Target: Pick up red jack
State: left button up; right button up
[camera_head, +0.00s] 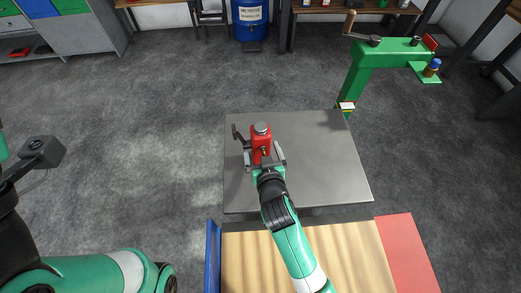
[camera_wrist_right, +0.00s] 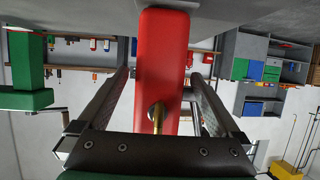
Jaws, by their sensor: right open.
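The red jack (camera_head: 260,143) stands upright on a grey metal table top, with a round grey cap on top and a dark crank handle on its left side. My right gripper (camera_head: 264,156) is at the jack's near side, open, with one finger on each side of the body. In the right wrist view the red body (camera_wrist_right: 163,60) shows between the two fingers (camera_wrist_right: 157,95), with gaps visible on both sides. A brass-coloured rod sticks out of the jack toward the gripper's palm. My left arm shows at the left, but its fingers do not.
The grey table top (camera_head: 325,165) is bare right of the jack. A green crane-like stand (camera_head: 360,80) rises behind its back right corner. A wooden surface (camera_head: 300,250), a blue rail (camera_head: 213,255) and a red panel (camera_head: 405,250) lie in front.

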jog(key=shift+w+f, duration=0.15)
jog(key=shift+w, duration=0.2)
grip_shut()
jog(key=shift+r, duration=0.3)
